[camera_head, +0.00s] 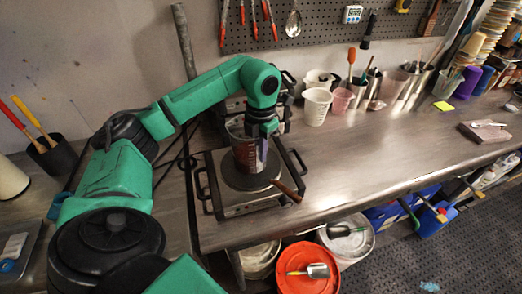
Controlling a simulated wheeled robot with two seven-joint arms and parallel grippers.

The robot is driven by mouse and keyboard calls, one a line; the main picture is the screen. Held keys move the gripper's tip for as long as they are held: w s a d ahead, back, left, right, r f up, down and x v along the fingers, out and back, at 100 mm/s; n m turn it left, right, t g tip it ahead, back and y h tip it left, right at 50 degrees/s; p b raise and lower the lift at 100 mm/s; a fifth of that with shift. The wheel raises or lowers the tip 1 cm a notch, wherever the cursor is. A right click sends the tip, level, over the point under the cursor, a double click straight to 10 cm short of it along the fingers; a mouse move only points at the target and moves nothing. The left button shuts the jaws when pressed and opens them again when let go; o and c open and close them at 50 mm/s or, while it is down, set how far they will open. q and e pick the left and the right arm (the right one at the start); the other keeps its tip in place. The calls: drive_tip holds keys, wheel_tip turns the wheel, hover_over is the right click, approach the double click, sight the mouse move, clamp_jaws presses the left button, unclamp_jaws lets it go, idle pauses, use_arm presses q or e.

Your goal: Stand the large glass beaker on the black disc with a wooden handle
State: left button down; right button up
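The large glass beaker (244,150) looks upright and holds dark red liquid. It is over the black disc (238,182), whose wooden handle (287,191) points to the lower right. The disc lies on the hotplate (213,197) on the bench. I cannot tell whether the beaker's base touches the disc or is slightly above it. My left gripper (263,148) points down at the beaker's right side, with a finger against or in front of its wall. The gap between the fingers is hidden. My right gripper is out of view.
Another appliance (285,100) stands behind the hotplate. A white jug (316,107), a pink cup (341,101) and metal canisters stand along the back. The bench to the right is mostly clear. An orange-lidded bucket (305,262) is on the floor in front.

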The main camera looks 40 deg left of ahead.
use_arm(q)
drive_tip(key=shift+f, duration=0.15)
idle(0.3)
drive_tip(key=c, duration=1)
unclamp_jaws()
wheel_tip(320, 180, up, 6)
drive_tip(key=shift+f+b, duration=0.25)
drive_tip(key=shift+b, duration=0.4)
wheel_tip(320, 180, up, 9)
drive_tip(key=p, duration=0.4)
drive_tip(key=shift+s+r+p, duration=0.1)
drive_tip(key=shift+p, duration=0.2)
